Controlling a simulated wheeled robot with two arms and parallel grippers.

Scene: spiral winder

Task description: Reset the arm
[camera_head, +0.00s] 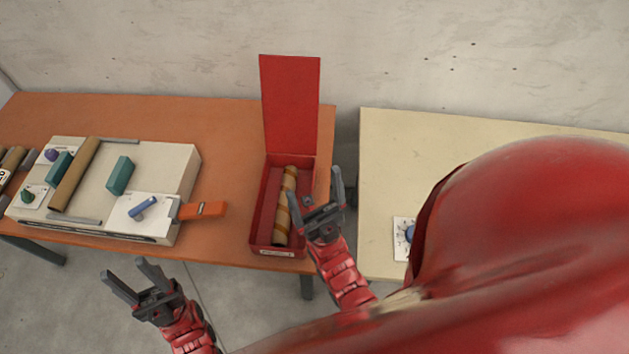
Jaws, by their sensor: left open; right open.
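My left gripper (136,276) is open and empty, in front of the orange table's front edge and below the white machine in the picture. My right gripper (315,196) is open, at the right side of the red box; no object shows between its fingers. The red box (258,215) stands on the orange table with its lid (290,105) upright. A cardboard tube with a spiral stripe (287,200) lies in the box. The winder machine (165,165) carries a brown tube (75,174), teal blocks (120,175) and a blue-handled knob (143,207).
An orange table (215,130) holds the machine and box, and an orange part (205,210) juts from the machine's right side. A cream table (400,150) stands to the right across a gap, with a dial panel (402,250). My red body hides much of the right side.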

